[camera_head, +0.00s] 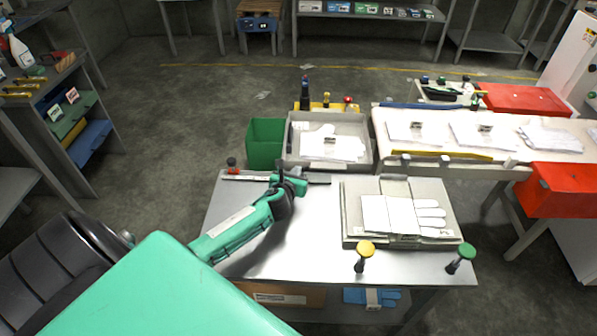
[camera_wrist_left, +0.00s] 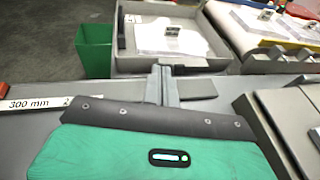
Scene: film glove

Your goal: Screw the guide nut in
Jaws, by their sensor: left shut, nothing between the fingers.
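A ruler-like guide bar (camera_head: 245,178) runs along the back edge of the steel table. Its "300 mm" label (camera_wrist_left: 38,103) shows in the left wrist view. Contact with the bar cannot be told. My right gripper is not in view.
A grey fixture with a white glove (camera_head: 390,213) fills the table's right side. A yellow knob (camera_head: 365,248) and a green knob (camera_head: 466,251) stand at the front. Behind are a green bin (camera_head: 265,145) and a grey tray (camera_head: 360,125). The table's front middle is clear.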

